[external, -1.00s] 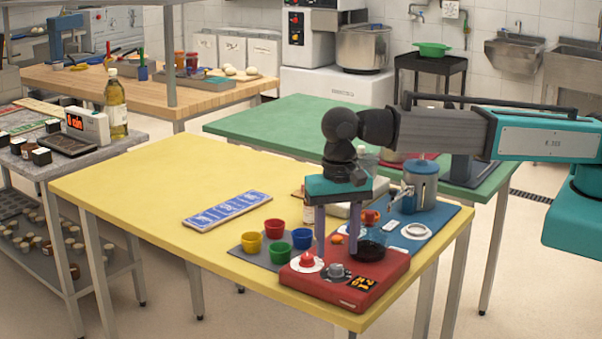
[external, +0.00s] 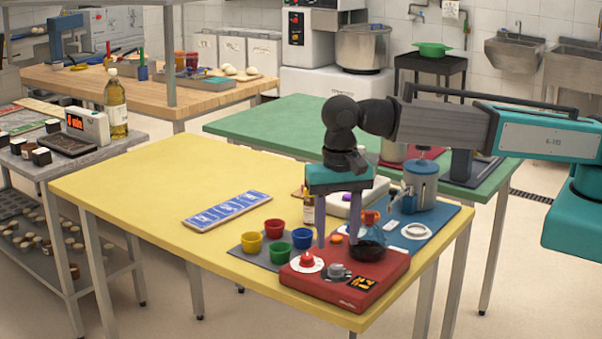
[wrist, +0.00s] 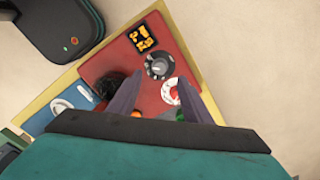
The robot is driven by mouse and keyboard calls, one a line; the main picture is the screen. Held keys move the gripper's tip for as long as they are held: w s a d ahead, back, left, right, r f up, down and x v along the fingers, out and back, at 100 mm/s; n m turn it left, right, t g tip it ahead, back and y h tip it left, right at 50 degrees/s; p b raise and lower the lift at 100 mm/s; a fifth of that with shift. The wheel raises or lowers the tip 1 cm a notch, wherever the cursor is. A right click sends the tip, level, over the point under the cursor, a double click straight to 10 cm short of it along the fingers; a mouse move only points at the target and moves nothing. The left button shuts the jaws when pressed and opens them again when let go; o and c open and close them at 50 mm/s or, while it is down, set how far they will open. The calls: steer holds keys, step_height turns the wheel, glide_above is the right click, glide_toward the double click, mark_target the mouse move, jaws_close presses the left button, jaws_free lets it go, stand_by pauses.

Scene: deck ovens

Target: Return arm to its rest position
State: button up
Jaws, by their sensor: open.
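My gripper (external: 343,222) is open, with its two purple-grey fingers pointing down over the red panel box (external: 345,292) at the near right corner of the yellow table (external: 130,190). Nothing shows between the fingers. In the wrist view the fingers (wrist: 157,100) stand apart above the red box (wrist: 110,65), which carries a dark knob (wrist: 158,66), a red button on a white disc (wrist: 170,91) and an orange-lit display (wrist: 143,38). The knob (external: 337,271) and the red button (external: 307,260) also show in the external view. The fingertips appear above the box.
Yellow, red, green and blue cups (external: 277,252) stand left of the red box on a grey mat. The left of the yellow table is mostly clear.

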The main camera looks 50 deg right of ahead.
step_height(320, 180, up, 7)
steer(key=b, duration=0.2)
steer(key=p, duration=0.4)
glide_toward(336, 266)
step_height(336, 266, down, 8)
steer(key=shift+f, duration=0.1)
steer(key=shift+n, duration=2.1)
